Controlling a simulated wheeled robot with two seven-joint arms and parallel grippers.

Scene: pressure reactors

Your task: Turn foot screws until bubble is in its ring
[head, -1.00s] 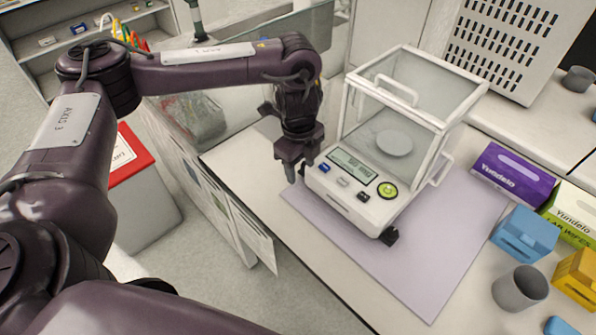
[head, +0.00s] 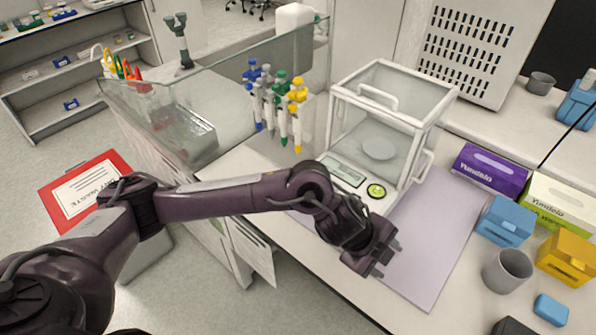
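The white balance (head: 347,166) with its glass draft shield stands on a lilac mat (head: 432,240). Its round green bubble level (head: 376,191) shows on the front right of the panel, beside the grey display (head: 345,174). The bubble's place in its ring is too small to tell. My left gripper (head: 387,258) is in front of the balance's right front corner, its two fingertips apart with nothing seen between them. My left arm and gripper cover the balance's lower front, so both front foot screws are hidden. My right gripper is not in view.
A rack of coloured pipettes (head: 277,105) stands left of the balance. Purple (head: 490,168) and green-white (head: 558,205) boxes, blue (head: 505,221) and yellow (head: 567,258) boxes and a grey cup (head: 507,271) stand at right. The mat's right part is clear.

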